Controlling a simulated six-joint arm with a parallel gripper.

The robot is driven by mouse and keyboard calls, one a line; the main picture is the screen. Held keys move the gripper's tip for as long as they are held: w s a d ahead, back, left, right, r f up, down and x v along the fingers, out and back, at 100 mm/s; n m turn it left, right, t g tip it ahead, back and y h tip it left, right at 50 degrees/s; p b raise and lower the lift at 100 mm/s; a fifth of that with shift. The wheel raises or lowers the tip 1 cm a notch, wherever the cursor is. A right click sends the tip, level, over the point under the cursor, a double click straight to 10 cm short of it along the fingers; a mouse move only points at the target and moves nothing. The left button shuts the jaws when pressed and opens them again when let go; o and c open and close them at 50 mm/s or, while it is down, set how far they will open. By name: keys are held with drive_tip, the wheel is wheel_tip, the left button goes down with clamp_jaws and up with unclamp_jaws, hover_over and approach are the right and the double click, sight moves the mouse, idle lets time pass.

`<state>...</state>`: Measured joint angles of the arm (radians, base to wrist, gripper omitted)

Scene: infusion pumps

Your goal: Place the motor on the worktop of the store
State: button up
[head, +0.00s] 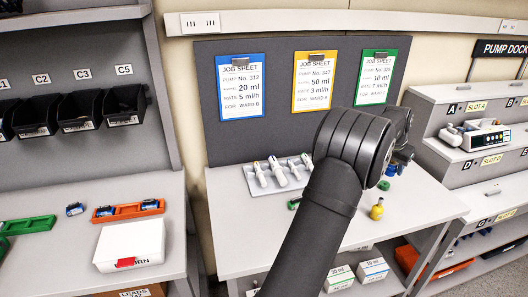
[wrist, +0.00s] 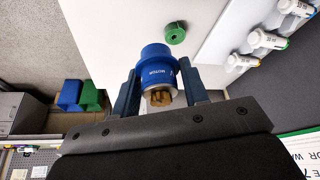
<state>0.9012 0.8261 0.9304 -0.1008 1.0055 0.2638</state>
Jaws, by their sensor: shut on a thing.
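In the wrist view the motor (wrist: 154,62) is a blue cylinder with white lettering and a brass-coloured end. My gripper (wrist: 158,78) is shut on it, one finger on each side. In the head view my arm hides most of my gripper (head: 398,162), and a bit of blue (head: 391,169) shows by it, above the right part of the middle bench (head: 420,205). I cannot tell from these views whether the motor touches the bench. At the left, below black bins, is another grey worktop (head: 60,262).
The left worktop bears a white box (head: 130,246), an orange tray (head: 128,211) with blue parts, a loose blue part (head: 75,209) and a green tray (head: 28,225). On the middle bench are a holder (head: 262,181) of pale tools, a green ring (head: 384,185) and a yellow part (head: 377,210).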

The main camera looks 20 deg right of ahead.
drive_tip(key=w+a+n+t+y, duration=0.1)
drive_tip(key=w+a+n, duration=0.2)
drive_tip(key=w+a, duration=0.7)
drive_tip(key=w+a+n+t, duration=0.15)
drive_tip(key=w+a, duration=0.45)
drive_tip(key=a, duration=0.8)
drive_tip(key=w+a+r+n+y, duration=0.1)
drive_tip(key=w+a+n, duration=0.15)
drive_tip(key=a, duration=0.85)
drive_tip(key=w+a+n+y, duration=0.1)
drive_tip(key=w+a+n, duration=0.15)
drive_tip(key=a, duration=0.85)
drive_tip(key=n+y, duration=0.3)
drive_tip(key=n, duration=0.6)
hover_over(83, 233)
drive_tip(key=s, duration=0.1)
drive_tip(key=f, duration=0.6)
drive_tip(key=shift+s+d+f, duration=0.1)
drive_tip(key=shift+d+f, duration=0.15)
drive_tip(key=shift+d, duration=0.1)
drive_tip(key=shift+f, duration=2.05)
